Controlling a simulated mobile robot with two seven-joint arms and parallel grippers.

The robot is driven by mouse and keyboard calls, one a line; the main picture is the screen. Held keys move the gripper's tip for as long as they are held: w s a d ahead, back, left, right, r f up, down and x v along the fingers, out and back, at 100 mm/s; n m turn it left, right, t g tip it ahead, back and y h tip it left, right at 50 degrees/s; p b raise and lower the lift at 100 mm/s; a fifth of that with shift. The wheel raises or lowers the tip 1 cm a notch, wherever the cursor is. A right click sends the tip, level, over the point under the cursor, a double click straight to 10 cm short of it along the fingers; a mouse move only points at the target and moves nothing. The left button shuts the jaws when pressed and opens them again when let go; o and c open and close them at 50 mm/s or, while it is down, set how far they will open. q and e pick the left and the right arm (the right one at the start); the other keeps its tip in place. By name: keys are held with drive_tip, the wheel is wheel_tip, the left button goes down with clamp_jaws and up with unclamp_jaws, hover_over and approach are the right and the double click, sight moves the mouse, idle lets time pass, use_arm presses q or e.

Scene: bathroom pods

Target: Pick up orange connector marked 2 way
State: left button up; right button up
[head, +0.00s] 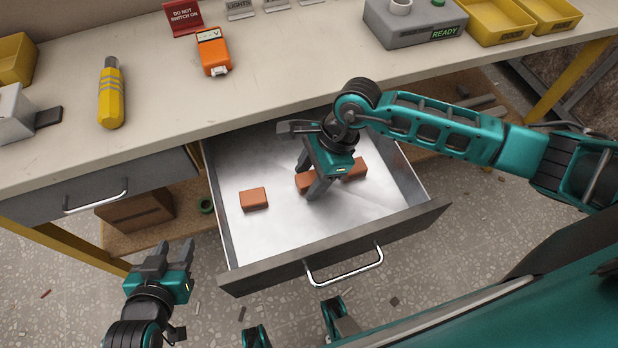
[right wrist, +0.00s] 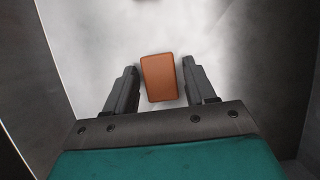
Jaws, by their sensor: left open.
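Three small orange-brown connectors lie in the open metal drawer (head: 290,240): one at the left (head: 253,199), one in the middle (head: 302,183) and one at the right (head: 357,169). I can read no marking on any of them. My right gripper (head: 310,180) points down over the middle connector and partly hides it. In the right wrist view one connector (right wrist: 159,78) lies between the open fingers (right wrist: 157,80), with a gap on both sides. My left gripper (head: 175,246) is open and empty, outside the drawer at its front left.
The drawer's walls and its front with a handle (head: 345,268) surround the connectors. The workbench top (head: 160,110) above holds a yellow tool (head: 111,95), an orange device (head: 213,52), a grey box (head: 412,22) and yellow bins (head: 495,22). The drawer floor is otherwise bare.

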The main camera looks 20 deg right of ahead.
drive_tip(key=c, duration=0.8)
